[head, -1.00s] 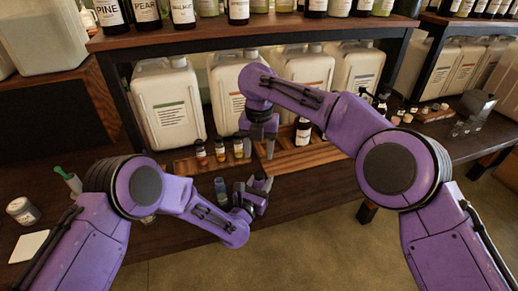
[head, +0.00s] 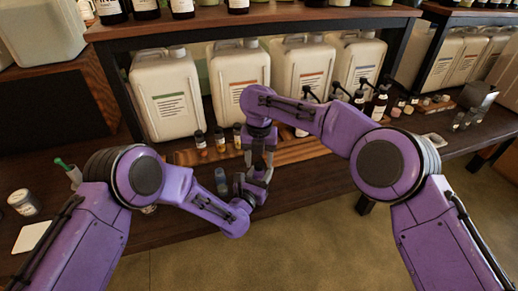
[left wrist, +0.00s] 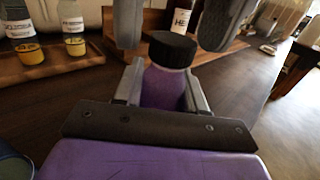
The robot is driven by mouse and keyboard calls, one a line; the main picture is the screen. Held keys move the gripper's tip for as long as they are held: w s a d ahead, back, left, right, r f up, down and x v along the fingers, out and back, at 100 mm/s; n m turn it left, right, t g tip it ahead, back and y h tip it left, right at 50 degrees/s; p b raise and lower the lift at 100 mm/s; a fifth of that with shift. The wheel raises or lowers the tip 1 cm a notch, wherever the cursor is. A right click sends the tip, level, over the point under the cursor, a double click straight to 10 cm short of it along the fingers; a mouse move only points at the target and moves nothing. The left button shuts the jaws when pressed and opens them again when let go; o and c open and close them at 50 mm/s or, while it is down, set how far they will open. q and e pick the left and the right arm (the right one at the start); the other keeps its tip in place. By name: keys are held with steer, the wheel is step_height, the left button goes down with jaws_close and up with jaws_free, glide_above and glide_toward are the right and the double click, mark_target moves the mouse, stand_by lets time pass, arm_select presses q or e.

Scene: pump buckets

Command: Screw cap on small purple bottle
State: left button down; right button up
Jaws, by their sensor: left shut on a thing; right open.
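A small purple bottle (left wrist: 163,88) stands upright between the fingers of my left gripper (left wrist: 160,80), which is shut on it. A black cap (left wrist: 172,49) sits on top of the bottle and looks level; its tightness cannot be told. My right gripper (left wrist: 176,25) comes from above, open, with one finger on each side of the cap; contact cannot be seen. In the head view, my left gripper (head: 250,188) and my right gripper (head: 260,170) meet over the bench, and they hide the bottle and cap.
A wooden tray (head: 185,157) with small amber vials (head: 220,140) lies behind the grippers. Large white jugs (head: 165,98) stand under a shelf (head: 240,22). A small dark jar (head: 221,180) stands just left of my left gripper.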

steer(key=shift+f, duration=0.35)
